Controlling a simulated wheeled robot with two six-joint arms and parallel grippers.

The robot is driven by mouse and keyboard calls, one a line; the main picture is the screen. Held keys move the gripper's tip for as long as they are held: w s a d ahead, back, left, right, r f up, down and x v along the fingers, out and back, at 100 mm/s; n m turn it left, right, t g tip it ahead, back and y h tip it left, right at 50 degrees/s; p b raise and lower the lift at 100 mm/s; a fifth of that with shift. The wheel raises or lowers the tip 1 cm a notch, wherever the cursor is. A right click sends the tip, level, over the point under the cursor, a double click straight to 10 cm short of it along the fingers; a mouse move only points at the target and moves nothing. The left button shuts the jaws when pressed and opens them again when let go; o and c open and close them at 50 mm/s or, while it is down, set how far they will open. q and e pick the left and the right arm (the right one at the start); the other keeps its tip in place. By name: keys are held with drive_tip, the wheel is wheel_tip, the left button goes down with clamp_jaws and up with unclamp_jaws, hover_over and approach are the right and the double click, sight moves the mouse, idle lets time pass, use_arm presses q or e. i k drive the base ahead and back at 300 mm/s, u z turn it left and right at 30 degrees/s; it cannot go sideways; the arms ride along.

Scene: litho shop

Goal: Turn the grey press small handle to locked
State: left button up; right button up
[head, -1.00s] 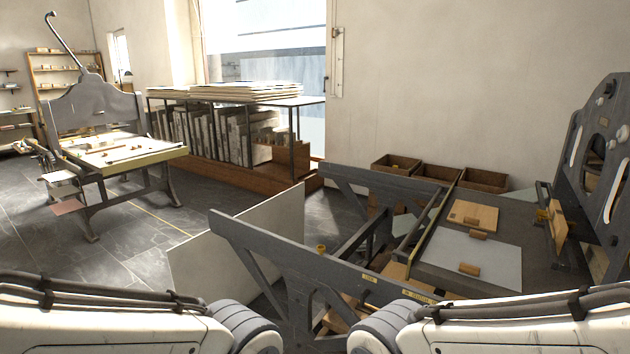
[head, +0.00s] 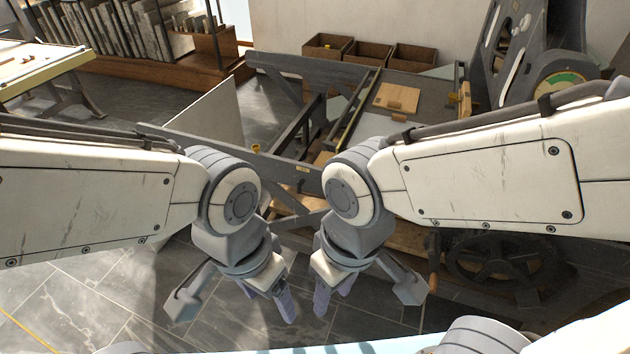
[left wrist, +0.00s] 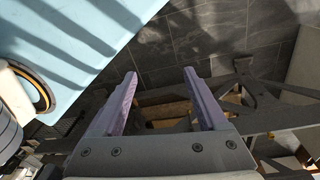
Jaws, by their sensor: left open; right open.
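The dark grey press (head: 280,66) stands ahead of me with its bed and long side beams. A small yellow knob (head: 255,147) sits by the near beam, and a wooden grip (head: 433,283) shows low by a dark spoked wheel (head: 505,262). I cannot tell which part is the small handle or how it is set. My left gripper (head: 282,294) is open and empty, pointing down in front of the press; its two fingers also show in the left wrist view (left wrist: 160,82). My right gripper (head: 331,292) is open and empty close beside it. My arms hide part of the press.
A pale board (head: 205,115) leans left of the press. Wooden boxes (head: 328,45) stand behind it. A round part with a green dial (head: 563,84) is at the right. A table (head: 40,75) is at the far left. Floor (head: 110,290) is clear at the lower left.

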sight(301, 183)
drive_tip(key=k, duration=1.25)
drive_tip(key=u, duration=0.7)
drive_tip(key=i, duration=1.2)
drive_tip(key=z, duration=0.4)
